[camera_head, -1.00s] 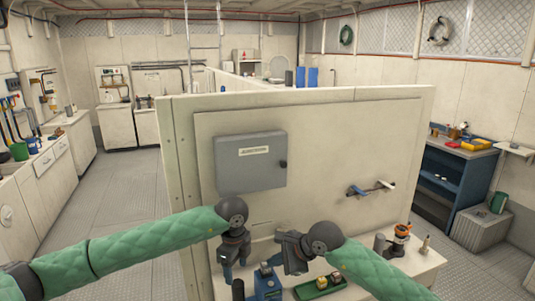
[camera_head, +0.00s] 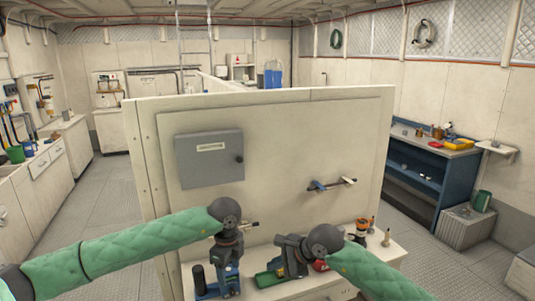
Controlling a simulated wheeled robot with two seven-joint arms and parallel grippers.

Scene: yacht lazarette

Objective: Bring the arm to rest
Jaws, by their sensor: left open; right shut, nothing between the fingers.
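My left arm in a green quilted sleeve comes in from the left. Its dark gripper (camera_head: 231,284) points down in front of blue items at the left end of the low white bench, fingers apart. My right arm, also green-sleeved, comes in from the lower right. Its dark gripper (camera_head: 285,258) is over the green tray (camera_head: 266,279) on the bench; its fingers are shut and I see nothing held. Whether either gripper touches the things behind it is hard to tell.
A white partition (camera_head: 285,130) with a grey junction box (camera_head: 209,159) and a valve handle (camera_head: 333,184) stands behind the bench (camera_head: 385,258). An orange-topped item (camera_head: 362,228) stands on the bench's right. A blue workbench (camera_head: 425,175) is at right. Floor (camera_head: 105,215) is free at left.

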